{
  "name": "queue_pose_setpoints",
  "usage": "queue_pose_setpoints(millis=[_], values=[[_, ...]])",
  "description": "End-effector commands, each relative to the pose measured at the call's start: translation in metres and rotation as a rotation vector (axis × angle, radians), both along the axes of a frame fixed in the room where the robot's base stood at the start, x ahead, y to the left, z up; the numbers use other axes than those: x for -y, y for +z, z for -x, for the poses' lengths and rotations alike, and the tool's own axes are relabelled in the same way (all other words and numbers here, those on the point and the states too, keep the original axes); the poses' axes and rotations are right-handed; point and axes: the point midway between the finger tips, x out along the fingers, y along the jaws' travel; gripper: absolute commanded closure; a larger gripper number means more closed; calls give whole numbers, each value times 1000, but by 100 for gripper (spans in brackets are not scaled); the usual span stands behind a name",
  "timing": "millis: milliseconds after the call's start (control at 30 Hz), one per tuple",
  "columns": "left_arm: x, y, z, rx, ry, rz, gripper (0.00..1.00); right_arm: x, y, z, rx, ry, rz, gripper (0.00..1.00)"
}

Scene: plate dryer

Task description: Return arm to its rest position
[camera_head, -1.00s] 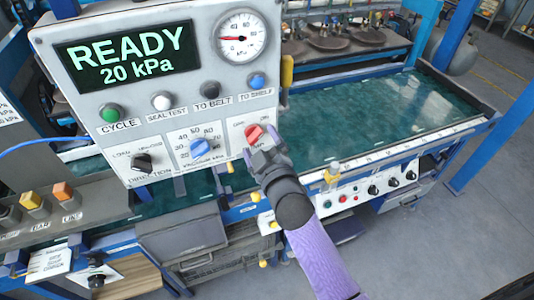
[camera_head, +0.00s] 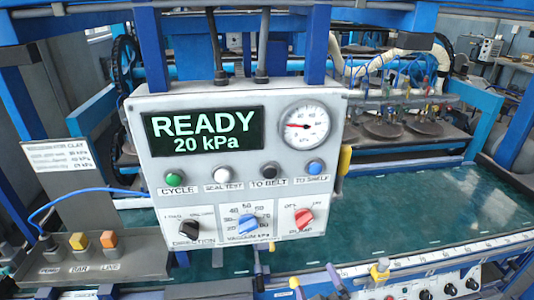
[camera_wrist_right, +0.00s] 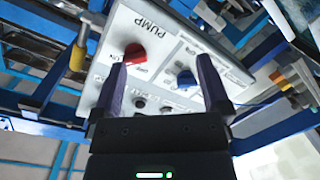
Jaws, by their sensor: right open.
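My right gripper (camera_head: 314,281) shows at the bottom edge of the head view, below the control panel (camera_head: 150,212). In the right wrist view its two purple fingers (camera_wrist_right: 163,82) stand apart with nothing held between them. The panel (camera_wrist_right: 180,58) lies beyond them. The red pump knob (camera_head: 304,217) is clear of the gripper in the head view. It also shows in the wrist view (camera_wrist_right: 134,54), near the left finger. The display (camera_head: 203,134) reads READY 20 kPa. My left gripper is not in view.
The green belt bed (camera_head: 420,205) lies behind and right of the panel. A lower strip of knobs (camera_head: 447,289) and a yellow clamp (camera_head: 380,270) are at the lower right. A grey switch box (camera_head: 128,268) with yellow and orange buttons is at the lower left.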

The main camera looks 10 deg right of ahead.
Motion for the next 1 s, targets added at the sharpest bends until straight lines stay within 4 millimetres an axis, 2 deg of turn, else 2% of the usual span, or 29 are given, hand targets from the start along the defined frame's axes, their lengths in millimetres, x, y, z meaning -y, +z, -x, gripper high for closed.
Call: queue_pose_setpoints(millis=[33,67,100,133,167,200,267,300,367,400,433,500,533,600,667,767,1000], values=[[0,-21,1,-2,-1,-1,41,-2,-55,6,-95,3,-29,3],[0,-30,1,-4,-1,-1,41,-3,-88,13,-164,3,-53,3],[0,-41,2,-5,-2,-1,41,-4,-132,24,-261,-2,-87,3],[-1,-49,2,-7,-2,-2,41,-4,-164,34,-333,-8,-110,3],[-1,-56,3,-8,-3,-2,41,-4,-194,46,-404,-18,-133,3],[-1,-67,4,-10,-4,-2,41,-3,-234,64,-499,-33,-162,3],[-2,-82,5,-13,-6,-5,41,0,-290,97,-644,-66,-202,3],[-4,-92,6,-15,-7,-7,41,3,-326,121,-741,-95,-226,3],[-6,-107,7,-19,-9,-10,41,10,-374,163,-885,-147,-256,3],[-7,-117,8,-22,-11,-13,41,15,-402,191,-976,-186,-272,3],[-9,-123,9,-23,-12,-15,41,19,-420,213,-1041,-218,-284,3],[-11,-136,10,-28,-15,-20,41,29,-452,259,-1172,-289,-300,3],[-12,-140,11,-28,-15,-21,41,33,-461,277,-1217,-318,-305,3],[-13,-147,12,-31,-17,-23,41,41,-476,309,-1303,-376,-311,3],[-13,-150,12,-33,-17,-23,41,45,-482,328,-1349,-409,-312,3],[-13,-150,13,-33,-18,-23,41,48,-484,341,-1380,-435,-314,3],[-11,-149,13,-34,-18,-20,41,48,-482,341,-1380,-435,-314,3]])
